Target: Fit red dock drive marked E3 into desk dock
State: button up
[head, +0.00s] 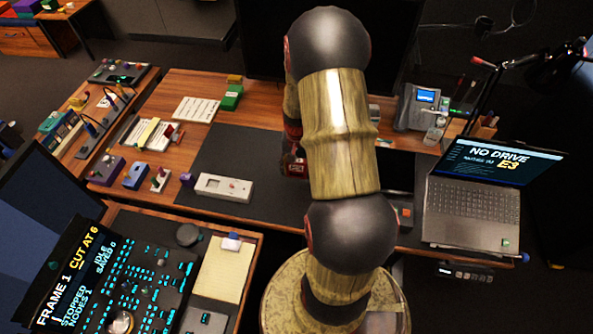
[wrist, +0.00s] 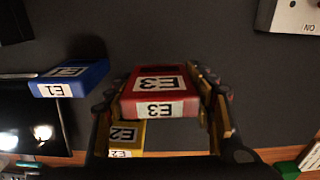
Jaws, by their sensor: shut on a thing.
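In the wrist view, my gripper (wrist: 165,98) is shut on the red drive marked E3 (wrist: 160,90), with a finger along each side of it. The E3 labels on its top and end face show upside down. A yellow drive marked E2 (wrist: 126,136) is partly covered by the red one. A blue drive marked E1 (wrist: 68,80) is to the left, apart from the gripper. In the head view, my arm hides most of the gripper and its load. A dark box (head: 405,214) beside the laptop may be the desk dock; its slot cannot be made out.
The laptop (head: 473,200) at the right reads "NO DRIVE" and "E3". A white box (head: 222,187) lies on the dark desk mat (head: 240,150). A phone (head: 420,108) stands at the back right. Several small devices crowd the desk's left side. The mat left of my arm is mostly clear.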

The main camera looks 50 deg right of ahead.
jog(key=s+a+r+p, duration=0.3)
jog(key=s+a+r, duration=0.3)
jog(key=s+r, duration=0.3)
jog(key=s, duration=0.3)
jog(key=shift+s+r, duration=0.2)
jog(key=shift+s, duration=0.05)
